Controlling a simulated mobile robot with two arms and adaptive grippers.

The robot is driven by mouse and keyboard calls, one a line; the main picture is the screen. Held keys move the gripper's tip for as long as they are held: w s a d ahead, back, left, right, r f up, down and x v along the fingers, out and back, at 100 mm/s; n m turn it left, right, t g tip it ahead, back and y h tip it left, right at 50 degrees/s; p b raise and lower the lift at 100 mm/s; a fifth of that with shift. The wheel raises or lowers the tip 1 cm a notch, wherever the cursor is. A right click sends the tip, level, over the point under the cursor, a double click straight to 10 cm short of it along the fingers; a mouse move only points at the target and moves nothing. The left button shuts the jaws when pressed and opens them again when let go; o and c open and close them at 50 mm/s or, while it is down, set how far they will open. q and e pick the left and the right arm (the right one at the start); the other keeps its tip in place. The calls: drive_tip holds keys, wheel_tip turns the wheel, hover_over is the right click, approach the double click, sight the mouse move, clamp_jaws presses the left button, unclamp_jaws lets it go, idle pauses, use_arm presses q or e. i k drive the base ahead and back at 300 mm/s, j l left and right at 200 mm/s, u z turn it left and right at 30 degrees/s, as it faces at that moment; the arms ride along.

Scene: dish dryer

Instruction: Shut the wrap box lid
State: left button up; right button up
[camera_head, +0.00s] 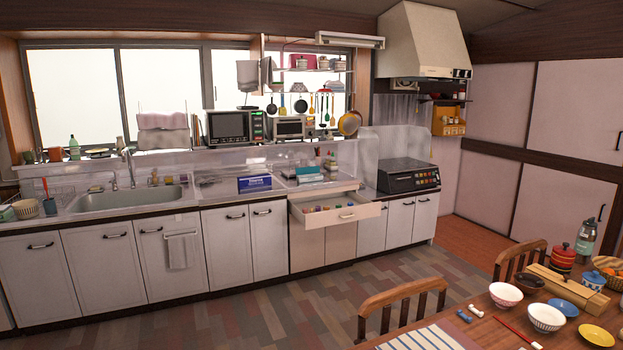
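A blue box with white lettering (254,186) stands on the kitchen counter, right of the sink and near the counter's front edge. It looks like the wrap box. A paler strip shows along its top, but it is too small to tell how far its lid is raised. Neither of my grippers is in the head view, so nothing of mine is seen near the box.
A drawer (320,219) stands pulled out right of the box, with small items inside. A black stove (408,177) is farther right. A dining table (480,338) with bowls and chairs fills the lower right. Floor (270,315) before the cabinets is clear.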

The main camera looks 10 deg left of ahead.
sight(314, 169)
drive_tip(key=i+j+u, duration=0.65)
drive_tip(key=i+j, duration=0.35)
drive_tip(key=i, duration=0.35)
drive_tip(key=i+j, duration=0.15)
drive_tip(key=i, duration=0.35)
drive_tip(key=i+j+z, duration=0.1)
drive_tip(key=i, duration=0.4)
drive_tip(key=i+j, duration=0.25)
drive_tip(key=i, duration=0.25)
drive_tip(key=i+l+z, duration=0.35)
drive_tip(key=i, duration=0.4)
drive_tip(key=i+z, duration=0.4)
drive_tip(key=i, duration=0.35)
